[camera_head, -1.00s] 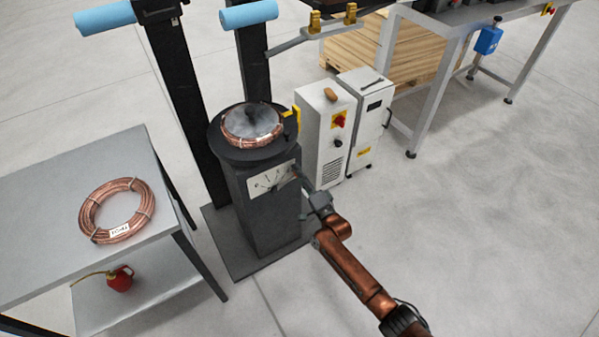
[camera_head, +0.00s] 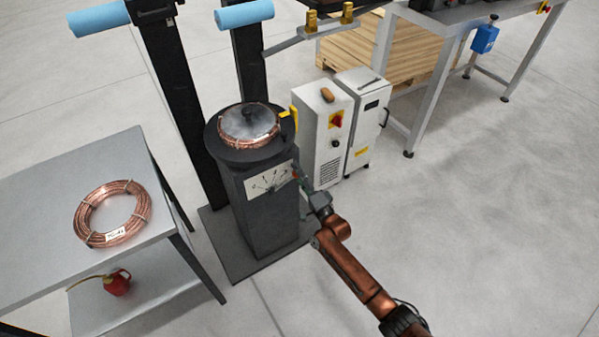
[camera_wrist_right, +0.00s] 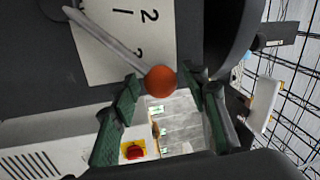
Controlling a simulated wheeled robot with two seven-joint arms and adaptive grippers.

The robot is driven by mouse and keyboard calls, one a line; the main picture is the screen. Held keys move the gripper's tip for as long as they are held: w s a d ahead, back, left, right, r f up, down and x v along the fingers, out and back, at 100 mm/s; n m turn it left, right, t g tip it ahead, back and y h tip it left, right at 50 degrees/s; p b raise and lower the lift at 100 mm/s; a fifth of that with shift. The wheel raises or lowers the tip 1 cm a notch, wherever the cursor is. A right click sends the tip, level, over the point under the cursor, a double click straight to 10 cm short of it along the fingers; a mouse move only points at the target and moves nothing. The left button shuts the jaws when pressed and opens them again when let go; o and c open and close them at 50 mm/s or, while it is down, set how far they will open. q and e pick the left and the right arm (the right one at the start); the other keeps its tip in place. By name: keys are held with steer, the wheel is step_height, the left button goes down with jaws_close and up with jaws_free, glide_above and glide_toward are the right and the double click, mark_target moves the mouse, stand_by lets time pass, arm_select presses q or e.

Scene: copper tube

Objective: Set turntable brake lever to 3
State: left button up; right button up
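The turntable (camera_head: 252,157) is a dark round plate on a square dark column. A white scale plate (camera_head: 268,184) with numbers is on the column's front. In the right wrist view the brake lever (camera_wrist_right: 112,40) is a thin grey rod ending in an orange-red ball knob (camera_wrist_right: 160,81). My left gripper is not in view.
A copper coil (camera_head: 84,224) lies on the grey table (camera_head: 40,215) at left, another coil (camera_head: 236,141) on the turntable. White cabinets (camera_head: 325,165) stand close behind my right gripper. A red oil can (camera_head: 118,283) sits on the lower shelf. The floor at right is clear.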

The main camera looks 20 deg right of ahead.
steer(key=shift+s+f, duration=0.1)
steer(key=shift+s, duration=0.2)
steer(key=v, duration=1.1)
steer(key=shift+s, duration=0.15)
